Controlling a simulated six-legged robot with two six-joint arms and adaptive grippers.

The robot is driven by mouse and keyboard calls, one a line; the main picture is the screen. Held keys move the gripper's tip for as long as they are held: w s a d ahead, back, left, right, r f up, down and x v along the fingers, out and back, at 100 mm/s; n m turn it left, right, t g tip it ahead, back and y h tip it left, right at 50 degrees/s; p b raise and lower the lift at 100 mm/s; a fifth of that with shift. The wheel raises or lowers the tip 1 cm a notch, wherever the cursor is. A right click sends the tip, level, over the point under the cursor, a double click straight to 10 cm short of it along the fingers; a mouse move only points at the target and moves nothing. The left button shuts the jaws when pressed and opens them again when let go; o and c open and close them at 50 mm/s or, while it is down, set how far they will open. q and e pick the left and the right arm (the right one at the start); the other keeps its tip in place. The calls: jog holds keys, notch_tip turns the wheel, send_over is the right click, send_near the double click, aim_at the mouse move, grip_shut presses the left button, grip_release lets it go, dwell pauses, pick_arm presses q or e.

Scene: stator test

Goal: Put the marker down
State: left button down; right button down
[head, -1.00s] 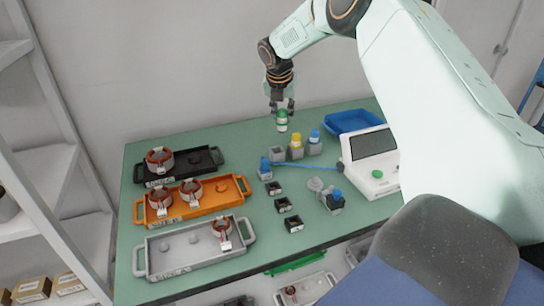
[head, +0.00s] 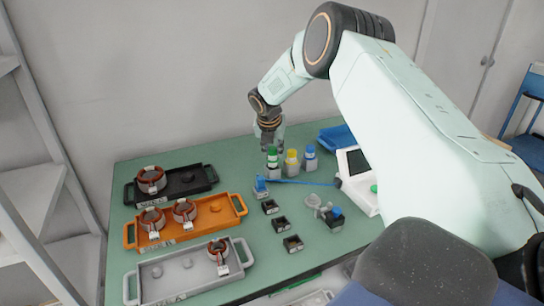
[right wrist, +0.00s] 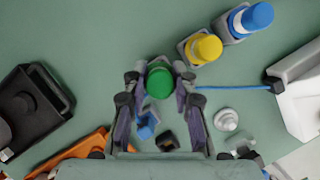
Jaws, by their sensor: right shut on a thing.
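The marker with a green cap (head: 272,152) and a white lower body stands upright at the grey holder (head: 274,173) left of the yellow marker. I cannot tell whether its base is fully seated in that holder. My right gripper (head: 270,146) reaches down over it and is shut on it. In the right wrist view the green cap (right wrist: 160,80) sits between the two fingers of the right gripper (right wrist: 158,84). The holder's opening is hidden. My left gripper is not in view.
A yellow-capped marker (head: 292,157) and a blue-capped marker (head: 310,153) stand in grey holders to the right. Black (head: 187,182), orange (head: 215,213) and grey (head: 180,285) trays lie to the left. A white device (head: 358,185) and blue tray (head: 335,138) are at the right.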

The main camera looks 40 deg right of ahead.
jog(key=shift+s+f, duration=0.15)
jog(key=shift+f, duration=0.75)
jog(key=shift+a, duration=0.1)
jog(key=shift+a, duration=0.1)
jog(key=shift+d+f, duration=0.2)
jog(key=shift+f, duration=0.2)
jog(key=c, duration=1.4)
grip_release()
jog(key=shift+c, duration=0.2)
jog(key=o, duration=0.4)
jog(key=shift+a, duration=0.15)
jog(key=shift+c, duration=0.2)
jog(key=shift+r, duration=0.1)
